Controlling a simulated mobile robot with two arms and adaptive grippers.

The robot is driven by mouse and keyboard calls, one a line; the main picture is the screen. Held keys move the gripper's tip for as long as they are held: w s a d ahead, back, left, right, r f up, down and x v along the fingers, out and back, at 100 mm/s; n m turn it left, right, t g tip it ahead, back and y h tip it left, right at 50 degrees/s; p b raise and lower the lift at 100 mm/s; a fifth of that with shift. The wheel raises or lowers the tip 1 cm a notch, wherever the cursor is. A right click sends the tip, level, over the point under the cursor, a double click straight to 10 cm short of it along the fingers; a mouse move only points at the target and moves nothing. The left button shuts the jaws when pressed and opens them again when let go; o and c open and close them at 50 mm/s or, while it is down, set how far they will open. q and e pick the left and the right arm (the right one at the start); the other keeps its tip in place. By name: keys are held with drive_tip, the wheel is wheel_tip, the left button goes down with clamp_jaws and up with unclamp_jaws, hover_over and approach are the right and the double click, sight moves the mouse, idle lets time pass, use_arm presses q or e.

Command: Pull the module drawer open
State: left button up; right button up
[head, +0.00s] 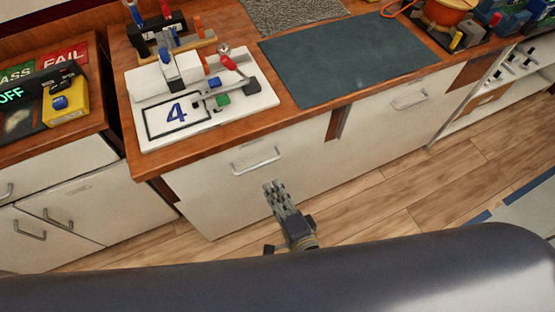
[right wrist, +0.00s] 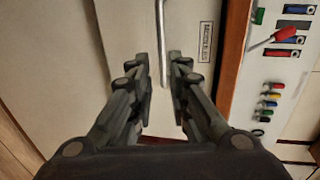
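The module drawer is a cream front (head: 215,185) under the wooden worktop, and it looks closed. Its silver bar handle (head: 257,161) runs along the upper part of the front. In the right wrist view the same handle (right wrist: 162,40) lines up with the gap between the fingers, beside a small label (right wrist: 206,40). My right gripper (head: 275,186) is open and close in front of the drawer, just below the handle in the head view; it also shows in the right wrist view (right wrist: 159,72). I cannot tell whether the fingertips reach around the bar. My left gripper is out of view.
Another cream drawer with a handle (head: 410,101) is to the right. A PASS/FAIL station (head: 62,105) sits at the left. Wooden floor (head: 385,207) is clear.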

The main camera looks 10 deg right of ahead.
sight(260, 164)
drive_tip(key=shift+p+x, duration=0.3)
drive_tip(key=shift+x, duration=5.1)
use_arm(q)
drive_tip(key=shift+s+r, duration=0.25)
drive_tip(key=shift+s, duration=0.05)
use_arm(e)
drive_tip(key=shift+r, duration=0.1)
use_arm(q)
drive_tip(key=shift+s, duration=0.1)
use_arm(e)
clamp_jaws()
